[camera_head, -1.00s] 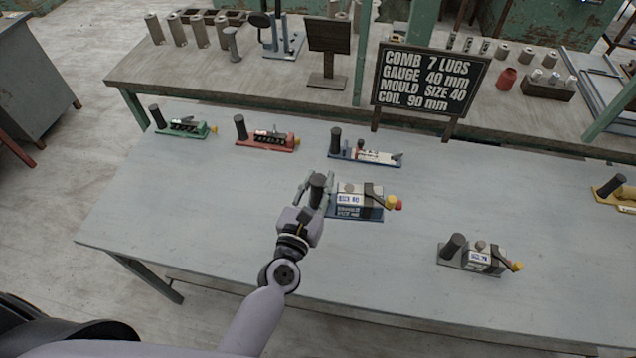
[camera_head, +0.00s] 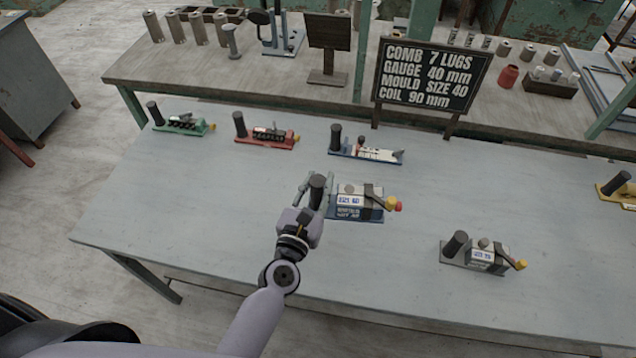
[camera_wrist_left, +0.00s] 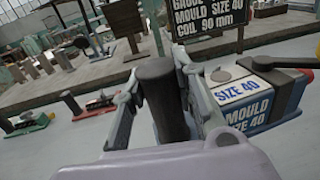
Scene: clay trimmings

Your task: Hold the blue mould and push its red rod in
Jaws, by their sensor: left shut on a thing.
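The blue mould (camera_head: 352,205) sits on the near table, right of my left gripper. It has a white "SIZE 40" label, a black upright handle (camera_head: 317,188) at its left end, and a yellow piece with a red rod end (camera_head: 399,206) sticking out at its right. My left gripper (camera_head: 314,192) is shut on the black handle. In the left wrist view the fingers of the gripper (camera_wrist_left: 163,100) stand on both sides of the handle, with the labelled mould body (camera_wrist_left: 262,95) to the right. My right gripper is not in view.
A grey mould (camera_head: 480,256) stands to the right, nearer the front edge. Green (camera_head: 183,124), red (camera_head: 266,137) and another blue-based tool (camera_head: 366,153) stand behind. A sign (camera_head: 430,77) stands at the back. The table's left front is clear.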

